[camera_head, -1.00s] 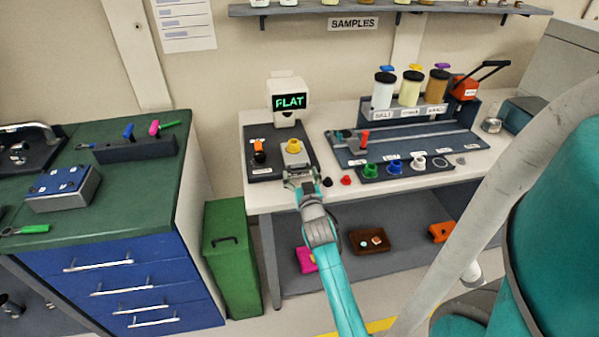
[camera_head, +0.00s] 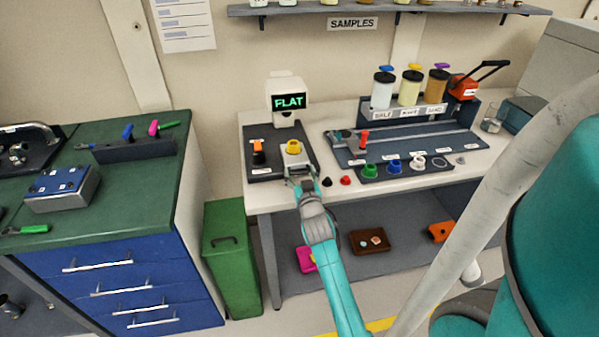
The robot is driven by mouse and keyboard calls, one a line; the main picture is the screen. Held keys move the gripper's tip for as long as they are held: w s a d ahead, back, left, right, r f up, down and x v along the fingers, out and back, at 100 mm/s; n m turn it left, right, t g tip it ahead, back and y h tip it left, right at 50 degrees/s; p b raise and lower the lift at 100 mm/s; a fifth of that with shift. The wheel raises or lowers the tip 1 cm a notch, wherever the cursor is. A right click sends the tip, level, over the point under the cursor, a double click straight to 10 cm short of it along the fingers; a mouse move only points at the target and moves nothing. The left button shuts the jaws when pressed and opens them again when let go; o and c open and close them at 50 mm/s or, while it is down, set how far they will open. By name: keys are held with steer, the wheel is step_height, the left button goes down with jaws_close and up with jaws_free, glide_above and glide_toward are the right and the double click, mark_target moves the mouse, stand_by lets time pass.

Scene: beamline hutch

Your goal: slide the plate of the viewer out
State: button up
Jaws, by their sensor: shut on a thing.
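The viewer (camera_head: 287,90) is a white box on a dark base at the left of the white bench, and its screen reads FLAT in green. Its light grey plate (camera_head: 296,157) lies in front of it, with a yellow ring-shaped piece (camera_head: 293,147) on top. My gripper (camera_head: 298,173) is at the front edge of the plate, shut on it; the fingertips are small and partly hidden by my wrist.
An orange-topped black piece (camera_head: 258,152) stands left of the plate. Small black and red pieces (camera_head: 345,180) lie right of my gripper. A green bin (camera_head: 231,258) stands below left.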

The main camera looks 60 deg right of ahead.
steer(key=shift+s+a, duration=0.3)
steer(key=shift+a, duration=0.2)
steer(key=o, duration=1.4)
steer(key=shift+a, duration=0.1)
steer(key=v, duration=1.2)
steer(key=shift+s, duration=0.1)
